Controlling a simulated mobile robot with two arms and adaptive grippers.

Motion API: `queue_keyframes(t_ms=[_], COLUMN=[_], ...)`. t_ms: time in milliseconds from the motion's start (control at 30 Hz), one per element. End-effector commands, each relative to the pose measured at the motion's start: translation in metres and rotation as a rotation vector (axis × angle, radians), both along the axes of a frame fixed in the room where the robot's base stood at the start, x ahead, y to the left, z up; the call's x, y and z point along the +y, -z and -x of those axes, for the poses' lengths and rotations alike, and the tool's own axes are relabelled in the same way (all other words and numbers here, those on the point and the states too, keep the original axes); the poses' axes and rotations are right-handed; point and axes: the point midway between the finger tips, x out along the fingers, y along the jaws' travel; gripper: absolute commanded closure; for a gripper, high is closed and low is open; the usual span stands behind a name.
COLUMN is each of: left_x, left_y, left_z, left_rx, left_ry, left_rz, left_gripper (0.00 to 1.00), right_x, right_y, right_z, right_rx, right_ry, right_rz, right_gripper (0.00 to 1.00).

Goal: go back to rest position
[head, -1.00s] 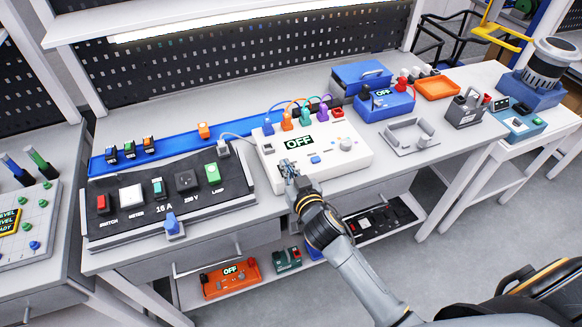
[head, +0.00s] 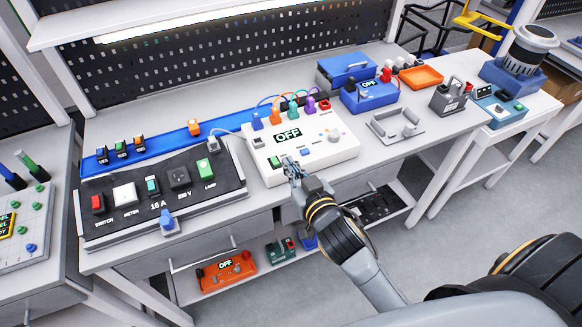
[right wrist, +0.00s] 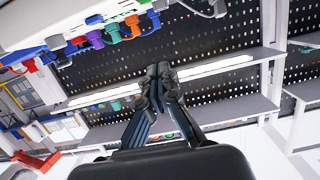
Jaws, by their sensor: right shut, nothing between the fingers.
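My right gripper (head: 290,168) is shut and empty. In the head view it is at the front left part of a white tester box (head: 325,150) whose screen (head: 287,135) reads OFF. I cannot tell whether the fingertips touch the box. In the right wrist view the closed fingers (right wrist: 160,80) point toward the perforated back panel (right wrist: 215,88), with nothing between them. My left gripper is not in view.
A black switch panel (head: 130,215) stands left of the tester, with a blue rail (head: 165,142) behind. Blue boxes (head: 368,95) and an orange tray (head: 421,77) are at the back right. An orange box (head: 226,272) lies on the lower shelf. The floor (head: 440,250) at right is clear.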

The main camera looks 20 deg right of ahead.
Motion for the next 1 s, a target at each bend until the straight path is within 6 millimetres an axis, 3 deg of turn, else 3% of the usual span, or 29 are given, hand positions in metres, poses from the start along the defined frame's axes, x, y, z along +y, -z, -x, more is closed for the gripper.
queue_keyframes(t_ms=[533,633,767,867,1000], left_x=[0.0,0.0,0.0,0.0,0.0], left_y=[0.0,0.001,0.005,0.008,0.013], left_z=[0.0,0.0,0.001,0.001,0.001], left_rx=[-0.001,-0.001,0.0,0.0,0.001], left_ry=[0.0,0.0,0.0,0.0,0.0], left_rz=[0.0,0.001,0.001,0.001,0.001], left_gripper=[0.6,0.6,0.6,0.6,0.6], right_x=[0.0,0.0,0.0,-0.001,-0.005], right_y=[0.0,0.016,0.076,0.142,0.238], right_z=[0.001,0.0,0.001,0.009,0.035], right_rx=[0.001,0.027,0.126,0.238,0.404], right_ry=[0.0,-0.002,-0.015,-0.029,-0.051], right_rz=[0.001,0.009,0.034,0.06,0.093], right_gripper=[1.0,1.0,1.0,1.0,1.0])
